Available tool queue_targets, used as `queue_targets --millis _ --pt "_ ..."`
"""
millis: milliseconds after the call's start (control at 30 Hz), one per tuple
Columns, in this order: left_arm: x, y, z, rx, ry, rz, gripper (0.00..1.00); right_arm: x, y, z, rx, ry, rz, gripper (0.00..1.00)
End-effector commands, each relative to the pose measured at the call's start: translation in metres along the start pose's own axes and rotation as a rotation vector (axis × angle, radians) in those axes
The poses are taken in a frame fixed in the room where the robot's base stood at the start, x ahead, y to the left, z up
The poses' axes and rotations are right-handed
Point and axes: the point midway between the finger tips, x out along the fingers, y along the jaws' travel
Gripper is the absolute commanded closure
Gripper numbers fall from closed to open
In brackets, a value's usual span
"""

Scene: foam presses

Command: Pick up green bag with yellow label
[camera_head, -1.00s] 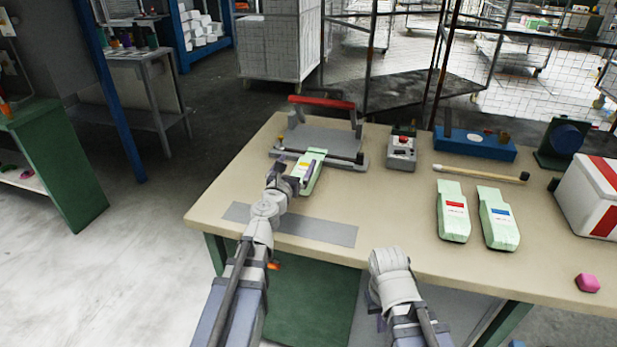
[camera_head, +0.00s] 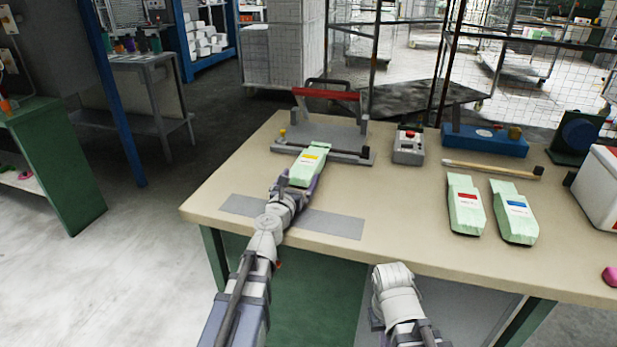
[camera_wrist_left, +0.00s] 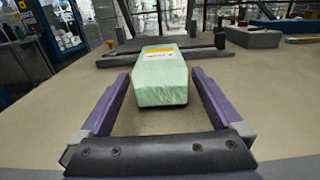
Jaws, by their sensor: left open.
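The green bag with the yellow label (camera_head: 309,165) lies at the front edge of the grey press with the red handle, its far end on or against the press. In the left wrist view the bag (camera_wrist_left: 161,80) sits between the two purple fingers, with a gap on each side. My left gripper (camera_head: 299,187) is open at the near end of the bag; the left wrist view shows its jaws (camera_wrist_left: 160,95) apart and not touching the bag. My right arm shows at the bottom of the head view, but its fingers are hidden.
The press (camera_head: 330,130) stands behind the bag. Green bags with a red label (camera_head: 465,206) and a blue label (camera_head: 514,212) lie to the right. A grey control box (camera_head: 408,148), a blue block (camera_head: 485,141) and a rod (camera_head: 492,169) are further back. The table's middle is clear.

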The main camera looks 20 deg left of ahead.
Motion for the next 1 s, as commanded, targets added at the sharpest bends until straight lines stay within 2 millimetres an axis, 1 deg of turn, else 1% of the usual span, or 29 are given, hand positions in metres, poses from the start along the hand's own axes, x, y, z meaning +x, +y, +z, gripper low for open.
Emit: queue_targets --millis 33,200,333,467,600,700,933,967,1000 --pt "0.009 0.000 0.004 0.000 0.000 0.000 0.00 -0.003 0.000 0.000 0.000 0.000 0.000 1.00" --pt "0.011 0.000 0.004 0.000 0.000 0.000 0.00 -0.004 0.000 0.000 0.000 0.000 0.000 1.00" --pt "0.019 0.000 0.004 0.000 0.000 0.000 0.00 -0.004 0.000 0.000 0.000 0.000 0.000 1.00" --pt "0.038 0.001 0.004 0.000 0.000 0.000 0.00 -0.004 0.000 0.000 0.000 0.000 0.000 1.00" --pt "0.062 0.001 0.004 0.000 0.000 -0.001 0.00 -0.004 0.000 0.000 0.000 0.000 0.000 1.00" --pt "0.072 0.000 0.004 0.000 0.000 -0.001 0.00 -0.004 0.000 0.000 0.000 0.000 0.000 1.00" --pt "0.072 0.000 0.003 0.000 0.000 0.000 0.00 -0.004 0.000 0.000 0.000 0.000 0.000 1.00" --pt "0.072 0.000 0.003 0.000 0.000 0.000 0.01 -0.004 0.000 0.000 0.000 0.000 0.000 1.00" --pt "0.072 0.000 0.003 0.000 0.000 0.000 0.06 -0.004 0.000 0.000 0.000 0.000 0.000 1.00"
